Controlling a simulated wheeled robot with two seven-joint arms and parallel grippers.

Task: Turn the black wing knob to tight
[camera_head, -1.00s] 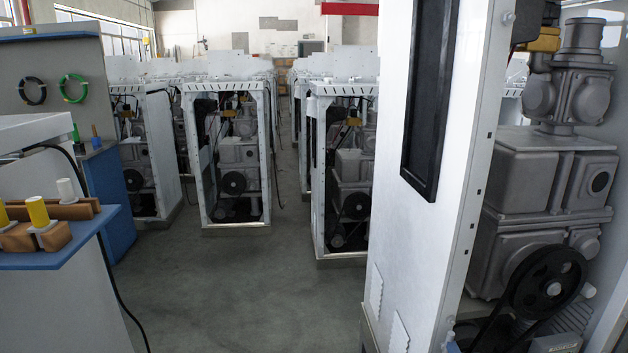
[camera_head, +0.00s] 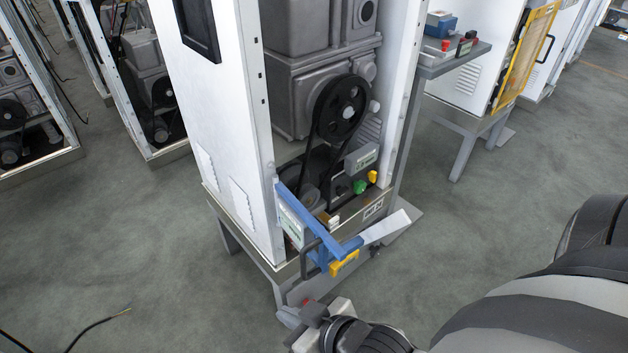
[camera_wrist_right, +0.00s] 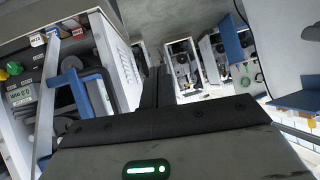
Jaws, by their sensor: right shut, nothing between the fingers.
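I cannot surely pick out a black wing knob. A small control panel at the foot of the open machine cabinet carries a green knob (camera_head: 360,187) and a yellow knob (camera_head: 373,177); the green one also shows at the left of the wrist view (camera_wrist_right: 14,68). A blue bracket (camera_head: 318,225) with a yellow end block (camera_head: 344,263) juts out at the cabinet's front lower corner. My right gripper (camera_head: 313,312) is at the bottom middle, in front of and below the bracket, apart from the panel. Its dark fingers (camera_wrist_right: 157,88) are together and empty. My left gripper is out of view.
The white cabinet (camera_head: 222,120) stands on a grey leg frame, with a black pulley (camera_head: 341,107) and belt inside. A grey shelf (camera_head: 450,60) with small items is at the right. Other cabinets stand at the left. The green-grey floor (camera_head: 150,240) around is open.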

